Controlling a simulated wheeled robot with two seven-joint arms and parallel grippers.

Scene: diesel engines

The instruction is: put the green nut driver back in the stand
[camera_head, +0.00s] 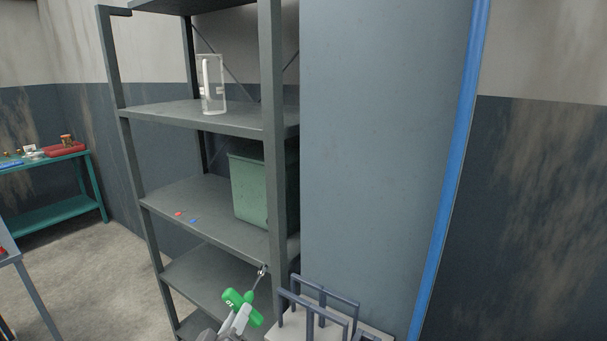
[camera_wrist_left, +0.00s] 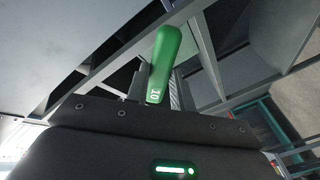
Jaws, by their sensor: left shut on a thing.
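The green nut driver (camera_head: 241,303) has a green T-shaped handle marked 10 and a thin metal shaft that points up and right to a small socket end. My left gripper (camera_head: 239,318) is shut on it near the bottom of the head view. The green handle (camera_wrist_left: 164,66) also shows in the left wrist view, rising above the dark gripper body. The stand (camera_head: 318,308), with blue-grey bars on a pale base, is at the bottom, just right of the nut driver and apart from it in the picture. My right gripper is not in view.
A grey metal shelf unit (camera_head: 205,195) stands behind, holding a green bin (camera_head: 249,188) and a clear jug (camera_head: 212,85). A tall grey-blue panel (camera_head: 375,150) with a blue edge rises behind the stand. A teal table (camera_head: 52,210) is at far left.

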